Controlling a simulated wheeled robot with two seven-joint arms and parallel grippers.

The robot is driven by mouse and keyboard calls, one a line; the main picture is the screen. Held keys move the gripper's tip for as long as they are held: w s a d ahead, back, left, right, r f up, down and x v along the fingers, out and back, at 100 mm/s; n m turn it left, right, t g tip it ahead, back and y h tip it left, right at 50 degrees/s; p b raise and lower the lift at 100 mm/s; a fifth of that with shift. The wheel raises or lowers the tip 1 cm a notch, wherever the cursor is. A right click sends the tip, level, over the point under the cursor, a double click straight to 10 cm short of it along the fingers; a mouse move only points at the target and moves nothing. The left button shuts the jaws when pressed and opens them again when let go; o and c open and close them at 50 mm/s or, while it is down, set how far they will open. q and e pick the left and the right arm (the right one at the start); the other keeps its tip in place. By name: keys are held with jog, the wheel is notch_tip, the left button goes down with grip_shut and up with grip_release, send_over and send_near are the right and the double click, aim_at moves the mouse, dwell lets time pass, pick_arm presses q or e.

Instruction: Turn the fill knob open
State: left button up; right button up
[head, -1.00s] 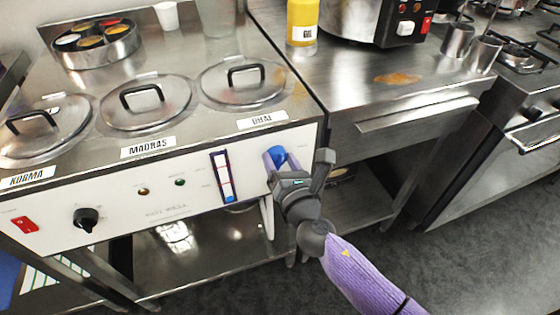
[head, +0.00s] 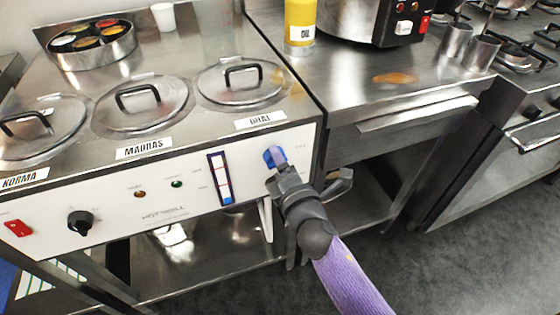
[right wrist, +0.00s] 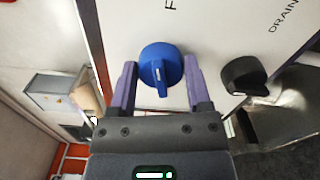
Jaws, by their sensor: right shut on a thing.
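The blue fill knob (head: 275,157) is on the right end of the white front panel, under the DHAL label. It also shows in the right wrist view (right wrist: 161,67), beside a partly visible label starting with F. My right gripper (head: 277,165) is at the panel. In the right wrist view its two purple fingers (right wrist: 160,85) stand on either side of the blue knob, shut on it. The knob's ridge points down in that view. My left gripper is not in view.
A black knob (right wrist: 244,76) near the DRAIN label is just right of my fingers in the wrist view. A sight gauge (head: 221,179) and another black knob (head: 80,222) are on the panel. Lidded pots (head: 240,82) fill the top. A steel counter (head: 350,100) stands right.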

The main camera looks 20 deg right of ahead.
jog(key=shift+f+m, duration=0.1)
jog(key=shift+m, duration=1.1)
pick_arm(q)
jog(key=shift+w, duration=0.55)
pick_arm(e)
jog(key=shift+m, duration=0.5)
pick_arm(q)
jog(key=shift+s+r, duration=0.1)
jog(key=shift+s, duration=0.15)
pick_arm(e)
jog(key=o, duration=0.9)
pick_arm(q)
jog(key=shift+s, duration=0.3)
pick_arm(e)
jog(key=o, duration=0.4)
jog(key=shift+c, duration=0.2)
